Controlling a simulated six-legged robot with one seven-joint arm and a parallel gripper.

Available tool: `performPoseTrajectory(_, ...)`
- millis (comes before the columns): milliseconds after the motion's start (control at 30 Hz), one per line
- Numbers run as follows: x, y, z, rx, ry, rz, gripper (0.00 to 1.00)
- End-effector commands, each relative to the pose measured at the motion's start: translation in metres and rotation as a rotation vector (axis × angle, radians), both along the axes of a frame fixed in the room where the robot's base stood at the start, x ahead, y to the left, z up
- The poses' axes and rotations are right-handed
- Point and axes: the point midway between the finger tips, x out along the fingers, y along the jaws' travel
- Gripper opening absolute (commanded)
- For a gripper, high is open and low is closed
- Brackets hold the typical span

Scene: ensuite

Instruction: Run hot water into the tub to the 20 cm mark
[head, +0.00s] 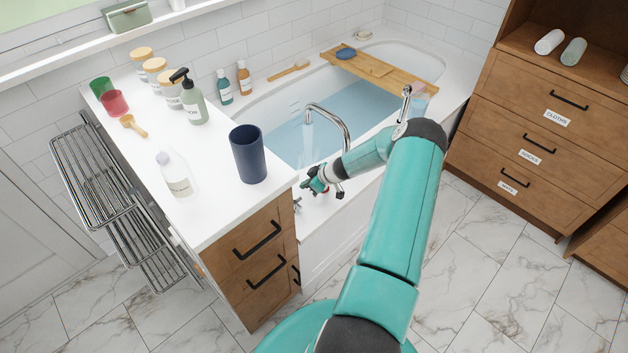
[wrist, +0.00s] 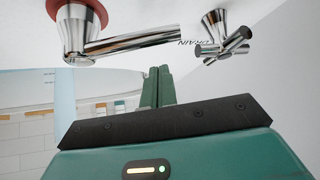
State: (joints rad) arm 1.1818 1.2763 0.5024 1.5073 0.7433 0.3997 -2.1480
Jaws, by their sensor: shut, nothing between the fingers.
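The tub (head: 262,104) holds pale blue water (head: 345,105). A thin stream falls from the curved chrome spout (head: 330,113) into it. Faint level marks (head: 295,106) show on the inner wall, too small to read. In the wrist view, a chrome lever tap (wrist: 130,46) with a red collar (wrist: 82,8) points right. Right of it is a chrome cross handle (wrist: 226,42) beside lettering that seems to read DRAIN. My gripper (head: 311,184) is at the tub's near end, below the spout. Its green fingers (wrist: 157,86) are shut and empty, just below the lever in the wrist view, apparently not touching it.
A white counter (head: 215,215) at left bears a dark blue cup (head: 248,155), a pump bottle (head: 188,98), a white bottle (head: 174,175) and jars. A wooden tray (head: 378,72) spans the tub. Drawers (head: 520,150) stand right. The marble floor between is clear.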

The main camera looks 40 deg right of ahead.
Motion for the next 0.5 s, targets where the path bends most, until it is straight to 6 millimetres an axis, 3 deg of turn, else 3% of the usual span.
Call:
performPoseTrajectory(33, -0.013, -0.010, 0.000, -0.003, 0.003, -0.011, 0.00)
performPoseTrajectory(200, -0.030, -0.015, -0.004, -0.001, 0.003, -0.007, 0.00)
performPoseTrajectory(500, -0.035, -0.016, -0.005, -0.002, 0.002, -0.006, 0.00)
